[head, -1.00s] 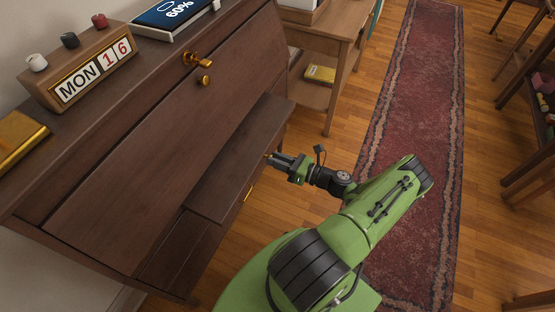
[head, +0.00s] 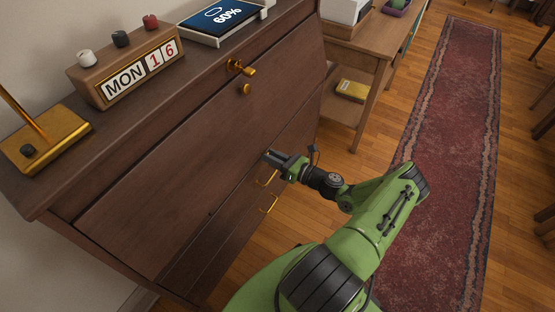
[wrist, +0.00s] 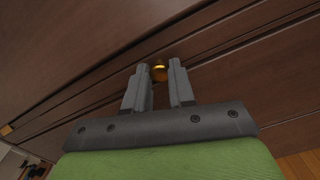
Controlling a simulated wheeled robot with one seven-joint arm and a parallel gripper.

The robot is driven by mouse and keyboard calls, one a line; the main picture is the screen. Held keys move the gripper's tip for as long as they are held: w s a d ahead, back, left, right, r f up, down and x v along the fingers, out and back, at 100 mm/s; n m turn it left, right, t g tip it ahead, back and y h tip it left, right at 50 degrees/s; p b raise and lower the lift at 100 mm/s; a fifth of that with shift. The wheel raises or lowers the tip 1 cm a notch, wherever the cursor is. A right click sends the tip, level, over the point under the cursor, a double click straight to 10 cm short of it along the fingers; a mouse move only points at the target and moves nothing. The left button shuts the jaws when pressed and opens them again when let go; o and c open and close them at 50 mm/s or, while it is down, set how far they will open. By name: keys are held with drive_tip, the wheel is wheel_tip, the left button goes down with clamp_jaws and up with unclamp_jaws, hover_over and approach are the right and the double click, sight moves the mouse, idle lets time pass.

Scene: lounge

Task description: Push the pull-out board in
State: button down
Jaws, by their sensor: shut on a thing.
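The pull-out board (wrist: 215,45) is a dark brown wooden strip in the front of the desk. In the head view it no longer juts out, and its front edge looks about level with the desk front; I cannot tell whether it is fully flush. A small round brass knob (wrist: 159,71) is on it in the wrist view. My gripper (head: 270,156) is at the desk front, its fingers shut on the knob, one on each side. In the head view the gripper hides the knob.
The dark wooden desk (head: 170,170) has a brass latch and knob on its sloping front and brass handles (head: 268,203) lower down. A side table (head: 375,48) and red rug (head: 440,140) lie right.

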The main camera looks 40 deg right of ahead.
drive_tip(key=c, duration=0.9)
unclamp_jaws()
drive_tip(key=shift+w, duration=0.2)
drive_tip(key=shift+c, duration=0.2)
drive_tip(key=shift+s, duration=0.1)
drive_tip(key=p+v, duration=0.1)
drive_tip(key=v, duration=1.4)
drive_tip(key=shift+s, duration=0.35)
drive_tip(key=shift+r, duration=0.1)
